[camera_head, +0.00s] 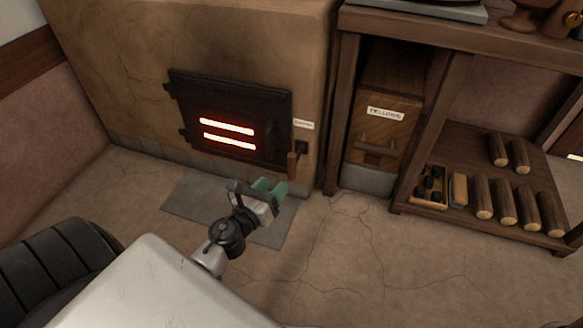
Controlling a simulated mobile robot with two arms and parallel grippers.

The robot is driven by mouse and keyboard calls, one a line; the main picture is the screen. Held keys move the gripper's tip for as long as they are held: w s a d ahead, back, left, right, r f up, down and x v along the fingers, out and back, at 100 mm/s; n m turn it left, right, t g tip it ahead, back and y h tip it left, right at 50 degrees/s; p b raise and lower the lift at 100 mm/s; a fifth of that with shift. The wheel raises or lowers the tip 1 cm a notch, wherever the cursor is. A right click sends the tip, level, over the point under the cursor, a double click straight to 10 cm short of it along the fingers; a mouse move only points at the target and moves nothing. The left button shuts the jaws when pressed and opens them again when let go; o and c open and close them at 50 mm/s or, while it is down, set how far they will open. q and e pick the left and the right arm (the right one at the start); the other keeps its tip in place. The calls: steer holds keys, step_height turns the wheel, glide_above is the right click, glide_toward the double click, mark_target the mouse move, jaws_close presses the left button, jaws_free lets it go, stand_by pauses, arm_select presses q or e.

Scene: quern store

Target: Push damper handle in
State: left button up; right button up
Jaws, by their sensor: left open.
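The damper handle (292,166) is a short wooden grip that sticks out from a small dark plate (302,147) on the stove's front, right of the door. A small white label (303,125) sits above it; its text is too small to read surely. My left gripper (269,187) has green fingertips and is open and empty. In the picture it is just below and left of the damper handle, with a gap between them. My right gripper is out of view.
The dark stove door (235,112) is shut, with two glowing red slots. A grey floor plate (190,195) lies before it. Right of the stove are a wooden box labelled bellows (375,140) and a shelf (425,207) with several logs (505,202). The floor in front is clear.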

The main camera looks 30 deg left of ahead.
mark_target(289, 163)
arm_select(q)
steer(key=w+m, duration=0.1)
steer(key=w, duration=0.2)
steer(key=w+m, duration=0.1)
steer(key=w, duration=0.3)
steer(key=w+m+p, duration=0.1)
steer(key=w, duration=0.2)
steer(key=shift+w+a+r, duration=0.15)
steer(key=shift+w+a, duration=0.15)
steer(key=shift+a, duration=0.1)
steer(key=shift+c, duration=0.2)
jaws_close()
